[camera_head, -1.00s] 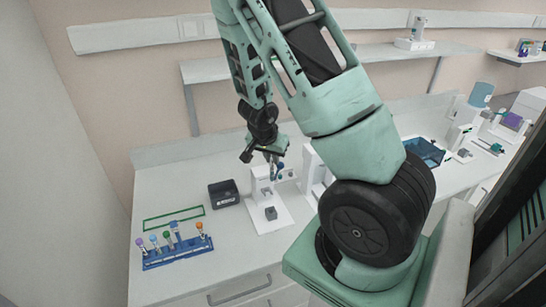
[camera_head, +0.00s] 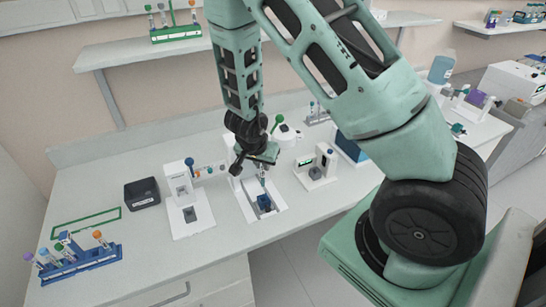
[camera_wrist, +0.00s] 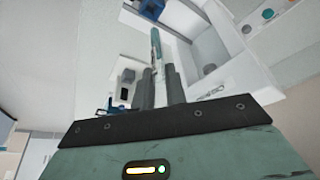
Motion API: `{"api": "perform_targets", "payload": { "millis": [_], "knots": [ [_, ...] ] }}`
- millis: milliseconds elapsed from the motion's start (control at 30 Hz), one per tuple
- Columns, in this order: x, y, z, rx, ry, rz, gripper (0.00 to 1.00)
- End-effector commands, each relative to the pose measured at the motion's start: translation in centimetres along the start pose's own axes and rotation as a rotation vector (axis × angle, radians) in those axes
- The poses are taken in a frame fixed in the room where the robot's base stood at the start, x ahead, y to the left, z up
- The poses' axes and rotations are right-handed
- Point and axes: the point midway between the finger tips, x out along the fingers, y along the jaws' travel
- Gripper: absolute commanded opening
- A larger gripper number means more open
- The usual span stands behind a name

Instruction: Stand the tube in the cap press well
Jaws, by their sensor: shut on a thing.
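My gripper (camera_head: 262,168) points down and is shut on a slim tube (camera_head: 263,182). In the wrist view the tube (camera_wrist: 156,45), white with a teal end, extends beyond the two grey fingers (camera_wrist: 160,88). Below the gripper in the head view stands a white station (camera_head: 275,217) with a blue block (camera_head: 264,203), which looks like the cap press and its well. The tube's lower end is over or close to this block; I cannot tell whether it touches or is inside. The gripper partly hides the station's upright.
A similar white station (camera_head: 204,220) with a dark block stands to the left, another white device (camera_head: 315,172) to the right. A black box (camera_head: 142,193) and a blue rack (camera_head: 80,264) of capped tubes are further left. The front bench is clear.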

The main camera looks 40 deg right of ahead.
Motion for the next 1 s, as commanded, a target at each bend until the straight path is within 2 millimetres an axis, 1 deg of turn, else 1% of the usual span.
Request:
{"api": "perform_targets", "payload": {
  "millis": [267, 700, 833, 1000],
  "knots": [
    [1.0, -0.1, 0.6, -0.001, 0.000, -0.002, 0.00],
    [4.1, -0.1, 1.8, -0.001, 0.000, -0.002, 0.00],
    [4.5, -0.1, 2.0, -0.002, 0.000, -0.002, 0.00],
    [4.4, -0.1, 2.0, -0.002, 0.000, -0.002, 0.00]
  ]
}}
